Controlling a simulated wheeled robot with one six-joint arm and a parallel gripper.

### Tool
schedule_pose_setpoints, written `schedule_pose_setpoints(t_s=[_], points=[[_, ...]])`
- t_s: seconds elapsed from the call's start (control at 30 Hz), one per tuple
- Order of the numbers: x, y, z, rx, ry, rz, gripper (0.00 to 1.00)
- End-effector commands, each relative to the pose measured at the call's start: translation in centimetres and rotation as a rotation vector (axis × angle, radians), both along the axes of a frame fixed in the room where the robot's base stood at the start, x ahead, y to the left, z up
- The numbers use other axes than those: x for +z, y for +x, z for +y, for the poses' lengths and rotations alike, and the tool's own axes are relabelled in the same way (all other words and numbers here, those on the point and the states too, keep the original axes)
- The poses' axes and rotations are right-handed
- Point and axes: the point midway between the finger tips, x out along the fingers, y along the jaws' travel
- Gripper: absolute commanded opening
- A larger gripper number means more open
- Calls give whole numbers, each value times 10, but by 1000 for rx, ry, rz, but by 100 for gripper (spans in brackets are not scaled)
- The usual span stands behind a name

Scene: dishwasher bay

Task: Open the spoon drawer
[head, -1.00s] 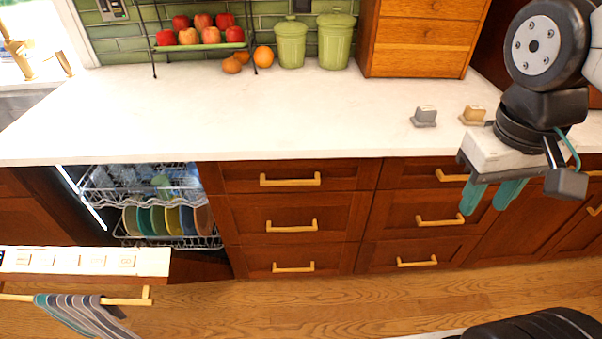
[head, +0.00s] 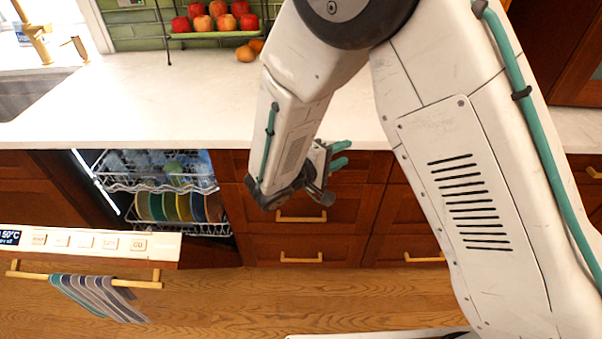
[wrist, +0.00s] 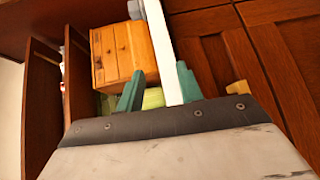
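Two stacks of brown wooden drawers sit under the white counter, and all those visible look shut. I see no label telling which is the spoon drawer. The left stack's top drawer (head: 235,163) is mostly behind my arm, its handle hidden. Its middle handle (head: 301,217) and bottom handle (head: 301,258) show below. My gripper (head: 345,154) is in front of the top drawer, near the counter edge, with teal fingers pointing right. In the wrist view my gripper (wrist: 160,70) has its fingers apart with nothing held. A piece of a wooden handle (wrist: 240,92) shows right of them.
The open dishwasher, with plates in its racks (head: 150,185), is left of the drawers. Its door (head: 90,240) hangs out with a striped towel (head: 98,294). A fruit rack (head: 215,36) stands on the counter (head: 180,100). The wrist view shows a wooden box (wrist: 138,45).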

Motion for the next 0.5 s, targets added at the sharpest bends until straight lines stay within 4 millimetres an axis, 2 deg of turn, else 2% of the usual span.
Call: schedule_pose_setpoints(t_s=[0.03, 0.1, 0.2, 0.33, 0.5], points=[[-25, 2, 25, 87, -28, -17, 36], [-53, 5, 54, 199, -43, -50, 36], [-86, 3, 87, 329, -52, -83, 36], [-114, -2, 114, 441, -46, -108, 36], [-127, 0, 123, 489, -41, -119, 36]])
